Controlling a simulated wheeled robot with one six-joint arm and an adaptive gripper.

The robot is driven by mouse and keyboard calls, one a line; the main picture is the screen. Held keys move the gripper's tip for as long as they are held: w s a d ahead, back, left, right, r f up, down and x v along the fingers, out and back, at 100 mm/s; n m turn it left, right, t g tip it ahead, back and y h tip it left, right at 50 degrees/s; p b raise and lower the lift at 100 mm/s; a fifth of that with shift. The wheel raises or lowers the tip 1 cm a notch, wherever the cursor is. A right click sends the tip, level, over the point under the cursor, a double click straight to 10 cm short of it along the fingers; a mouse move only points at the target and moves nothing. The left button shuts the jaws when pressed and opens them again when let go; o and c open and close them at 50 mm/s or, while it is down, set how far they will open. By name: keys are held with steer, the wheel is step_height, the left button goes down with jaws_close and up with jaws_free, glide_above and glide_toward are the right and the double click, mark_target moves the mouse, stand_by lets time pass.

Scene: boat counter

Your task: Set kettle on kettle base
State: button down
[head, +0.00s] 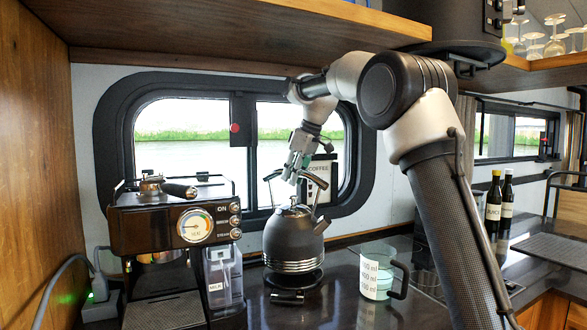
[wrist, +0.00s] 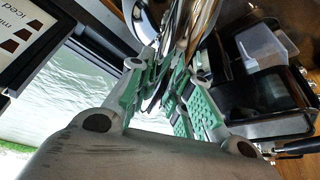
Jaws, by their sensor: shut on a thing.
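The dark kettle (head: 293,238) with a steel band near its bottom stands upright on the counter side of the window, right of the coffee machine. My gripper (head: 293,178) is above it, shut on the kettle's top handle. In the wrist view my gripper (wrist: 172,92) has its green-padded fingers on either side of shiny metal parts of the kettle (wrist: 196,28). The dark kettle base (head: 296,280) shows directly under the kettle, mostly covered by it. I cannot tell whether the kettle rests on it or hangs just above.
A coffee machine (head: 160,222) with a milk container (head: 222,275) stands close on the left. A clear measuring jug (head: 376,277) stands on the right. A coffee sign (head: 321,180) is behind the kettle. Two bottles (head: 500,200) stand farther right. A wooden shelf (head: 250,25) overhangs.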

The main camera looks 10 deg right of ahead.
mark_target(294, 195)
steer(key=shift+f, duration=1.6)
stand_by(0.8)
steer(key=c, duration=1.6)
jaws_free()
steer(key=shift+o, duration=0.2)
steer(key=shift+f, duration=0.15)
steer(key=shift+v, duration=5.35)
steer(key=shift+r, duration=0.25)
